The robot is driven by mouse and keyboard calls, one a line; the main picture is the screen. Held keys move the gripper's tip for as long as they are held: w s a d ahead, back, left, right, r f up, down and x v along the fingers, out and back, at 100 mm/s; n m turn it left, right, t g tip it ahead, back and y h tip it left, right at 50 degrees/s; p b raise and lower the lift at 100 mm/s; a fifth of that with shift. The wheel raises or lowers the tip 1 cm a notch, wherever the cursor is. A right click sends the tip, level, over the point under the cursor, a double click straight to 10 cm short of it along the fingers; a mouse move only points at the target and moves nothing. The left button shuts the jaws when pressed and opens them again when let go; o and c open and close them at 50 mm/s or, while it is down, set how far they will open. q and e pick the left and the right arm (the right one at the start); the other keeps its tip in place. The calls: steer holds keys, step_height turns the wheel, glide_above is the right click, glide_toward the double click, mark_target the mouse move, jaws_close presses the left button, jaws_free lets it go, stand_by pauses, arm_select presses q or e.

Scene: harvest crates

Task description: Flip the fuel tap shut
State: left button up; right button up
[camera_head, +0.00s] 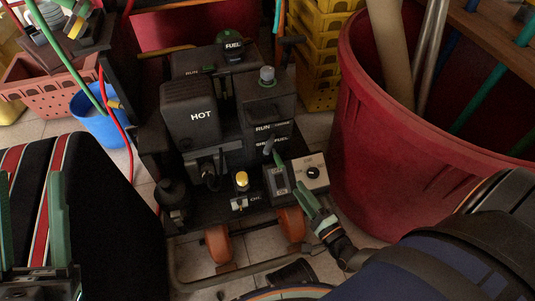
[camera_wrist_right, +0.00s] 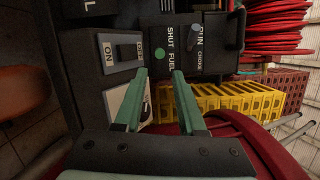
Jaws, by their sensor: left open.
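The fuel tap's green end (camera_wrist_right: 160,52) shows as a round disc by the SHUT and FUEL lettering in the right wrist view. In the head view the green tap (camera_head: 279,159) sticks out from the machine's dark front panel. My right gripper (camera_head: 301,190) is just in front of the panel. Its two green fingers (camera_wrist_right: 160,72) are apart and empty, with the tap's end ahead between their tips. I cannot tell whether they touch it. My left gripper (camera_head: 29,205) is open and empty at the far left, away from the machine.
The machine has a HOT box (camera_head: 190,112), a fuel cap (camera_head: 233,42) and an ON switch (camera_wrist_right: 118,52). A large red tub (camera_head: 375,130) stands close on the right. Yellow crates (camera_head: 318,62) stand behind. A blue bucket (camera_head: 100,126) is at left.

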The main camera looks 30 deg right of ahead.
mark_target(279, 162)
steer(key=w+b, duration=0.1)
steer(key=w, duration=0.3)
steer(key=w+b, duration=0.1)
steer(key=w, duration=0.3)
steer(key=w+b, duration=0.1)
steer(key=w, duration=0.3)
steer(key=shift+w+a+r, duration=0.1)
steer(key=shift+r, duration=0.15)
steer(key=shift+c, duration=0.3)
jaws_close()
